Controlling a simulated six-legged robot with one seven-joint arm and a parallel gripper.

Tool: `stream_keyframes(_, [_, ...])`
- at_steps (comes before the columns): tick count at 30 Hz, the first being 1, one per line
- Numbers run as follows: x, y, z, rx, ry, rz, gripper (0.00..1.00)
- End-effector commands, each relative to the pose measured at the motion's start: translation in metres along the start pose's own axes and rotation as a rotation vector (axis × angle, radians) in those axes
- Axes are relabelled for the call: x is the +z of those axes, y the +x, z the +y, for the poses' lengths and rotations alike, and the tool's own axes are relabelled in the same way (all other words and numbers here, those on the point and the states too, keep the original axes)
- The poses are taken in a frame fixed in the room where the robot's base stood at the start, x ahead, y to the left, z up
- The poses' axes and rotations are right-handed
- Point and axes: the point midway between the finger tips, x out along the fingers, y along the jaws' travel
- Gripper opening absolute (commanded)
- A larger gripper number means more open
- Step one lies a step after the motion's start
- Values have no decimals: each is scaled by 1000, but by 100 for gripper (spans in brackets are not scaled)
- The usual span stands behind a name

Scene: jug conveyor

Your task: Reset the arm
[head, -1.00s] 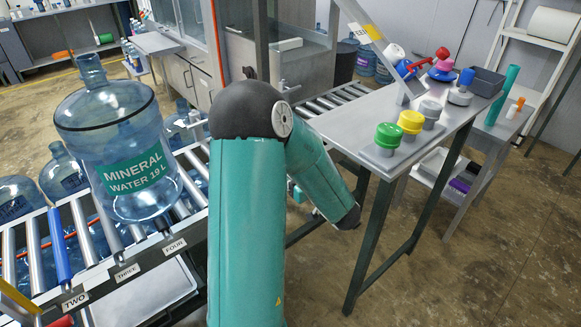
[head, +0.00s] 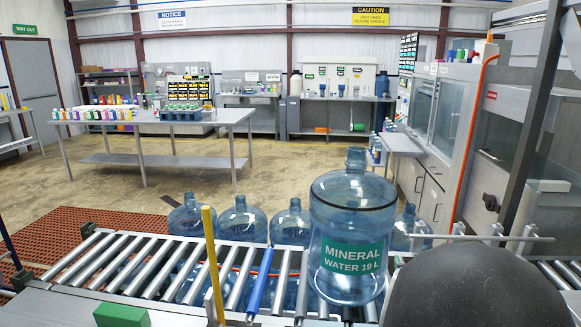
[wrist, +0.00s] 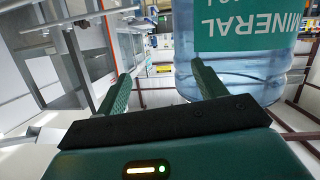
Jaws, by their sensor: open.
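My gripper (wrist: 158,85) shows in the wrist view with its two green fingers spread apart and nothing between them. The gripper is hidden in the head view, where only a dark rounded part of my arm shows at the lower right. A clear blue jug (head: 350,215) with a green "MINERAL WATER 19 L" label stands upright on the roller conveyor (head: 120,262). The jug also shows upside down in the wrist view (wrist: 240,75), behind the right finger. I cannot tell from this view whether the finger touches it.
Several more jugs (head: 240,222) stand behind the conveyor. A yellow post (head: 212,262) and a blue roller (head: 260,283) are near the front edge. Grey cabinets (head: 433,180) and a dark upright frame are at the right. Open floor lies beyond, before a steel table (head: 160,118).

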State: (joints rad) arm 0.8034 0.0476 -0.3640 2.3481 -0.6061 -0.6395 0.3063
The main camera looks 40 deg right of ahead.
Motion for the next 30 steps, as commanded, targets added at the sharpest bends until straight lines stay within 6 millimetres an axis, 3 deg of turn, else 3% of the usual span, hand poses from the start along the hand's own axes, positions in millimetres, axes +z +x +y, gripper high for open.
stream_keyframes(1, [-15, -6, -35, -31, -5, -25, 70])
stream_keyframes(5, [-31, -32, -111, -103, -22, -139, 70])
stream_keyframes(8, [-36, -67, -169, -181, -45, -234, 70])
stream_keyframes(12, [-32, -133, -239, -314, -106, -375, 70])
stream_keyframes(15, [-23, -190, -278, -420, -167, -474, 70])
stream_keyframes(18, [-10, -249, -305, -527, -246, -569, 70])
stream_keyframes(22, [7, -312, -320, -638, -343, -664, 70])
stream_keyframes(25, [16, -339, -322, -684, -390, -707, 70])
stream_keyframes(30, [20, -348, -322, -700, -410, -727, 70])
